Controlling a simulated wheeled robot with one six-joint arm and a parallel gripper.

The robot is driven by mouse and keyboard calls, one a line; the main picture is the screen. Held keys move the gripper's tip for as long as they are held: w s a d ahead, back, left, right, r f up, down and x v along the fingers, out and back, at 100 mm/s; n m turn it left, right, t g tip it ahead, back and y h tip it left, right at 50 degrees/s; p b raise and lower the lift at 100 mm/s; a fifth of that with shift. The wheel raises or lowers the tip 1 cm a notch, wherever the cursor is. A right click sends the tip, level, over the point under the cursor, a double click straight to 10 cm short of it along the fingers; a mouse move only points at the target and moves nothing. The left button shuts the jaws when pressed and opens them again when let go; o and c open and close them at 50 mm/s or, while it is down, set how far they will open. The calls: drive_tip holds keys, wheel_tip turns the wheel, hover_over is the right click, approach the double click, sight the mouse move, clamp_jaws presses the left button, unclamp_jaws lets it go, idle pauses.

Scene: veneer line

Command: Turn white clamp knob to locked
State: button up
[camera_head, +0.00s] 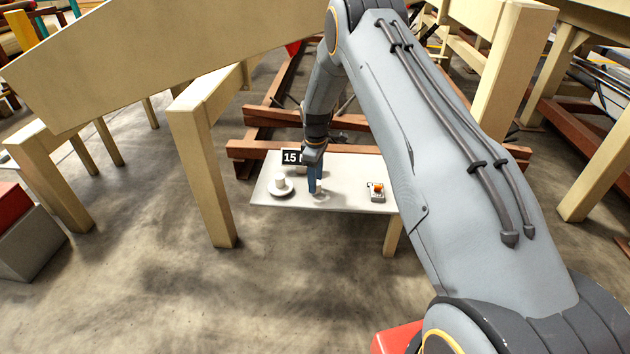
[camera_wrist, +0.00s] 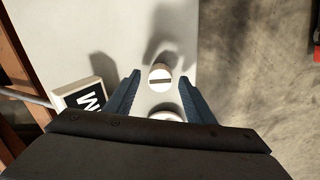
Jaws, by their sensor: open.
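A white round knob (camera_wrist: 161,77) with a dark bar across its top shows in the wrist view. Its bar lies nearly left to right in that picture. My gripper (camera_wrist: 160,76) is open, with one blue finger on each side of the knob and gaps between. A second white round piece (camera_wrist: 165,116) lies below it in the picture, partly hidden by my gripper. In the head view my gripper (camera_head: 316,190) points down at the table and hides most of what is under it. A white cylinder on a round base (camera_head: 280,185) stands to its left.
The pale table (camera_head: 345,199) is small, with bare room right of my gripper. A black and white sign (camera_head: 293,157) stands close behind; it also shows in the wrist view (camera_wrist: 85,101). A small box with an orange part (camera_head: 376,191) sits at the right. Brown beams (camera_head: 270,118) lie behind.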

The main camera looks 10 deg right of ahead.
drive_tip(key=c, duration=1.1)
drive_tip(key=shift+o, duration=0.2)
drive_tip(key=shift+m, duration=0.4)
drive_tip(key=m+p, duration=0.1)
drive_tip(key=m, duration=0.2)
drive_tip(key=shift+m, duration=0.4)
drive_tip(key=m+p, duration=0.1)
drive_tip(key=m, duration=1.2)
drive_tip(key=shift+p, duration=0.3)
drive_tip(key=shift+m, duration=0.3)
